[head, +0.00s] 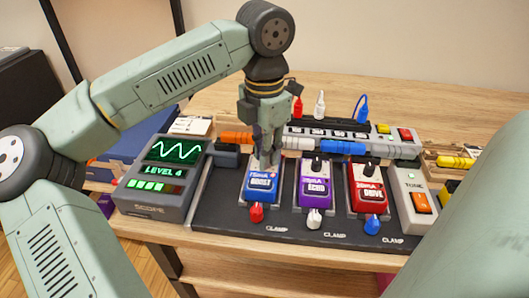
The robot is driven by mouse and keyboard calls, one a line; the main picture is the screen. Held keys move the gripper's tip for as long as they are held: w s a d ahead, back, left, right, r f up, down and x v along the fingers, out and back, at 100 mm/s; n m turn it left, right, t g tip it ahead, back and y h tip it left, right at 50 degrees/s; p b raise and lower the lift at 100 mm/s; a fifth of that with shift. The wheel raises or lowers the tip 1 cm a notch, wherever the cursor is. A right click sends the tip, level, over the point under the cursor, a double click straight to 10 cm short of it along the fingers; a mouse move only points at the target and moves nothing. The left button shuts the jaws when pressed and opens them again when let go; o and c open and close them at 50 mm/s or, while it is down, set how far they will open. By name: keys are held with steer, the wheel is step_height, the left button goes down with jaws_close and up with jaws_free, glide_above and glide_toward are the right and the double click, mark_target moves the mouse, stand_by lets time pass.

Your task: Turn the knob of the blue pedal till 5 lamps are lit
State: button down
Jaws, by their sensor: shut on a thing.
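The blue pedal (261,199), labelled BOOST, stands at the left of a row of pedals on a dark board. My gripper (265,163) points down over its top end and is shut on its knob, which the fingers hide. The scope (152,202) stands to the left of the pedal. Its screen shows a green wave and the text "LEVEL 4". In its row of lamps (146,186) several are lit green and the one at the right end looks dark.
A purple ECHO pedal (315,190) and a red DRIVE pedal (367,195) stand close to the right, each with a black knob. A tuner-like grey box (412,212) with an orange switch is beyond them. A power strip (330,132) and coloured plugs lie behind.

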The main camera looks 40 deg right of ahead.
steer(key=shift+m, duration=1.2)
steer(key=c, duration=1.5)
jaws_free()
steer(key=shift+r, duration=4.05)
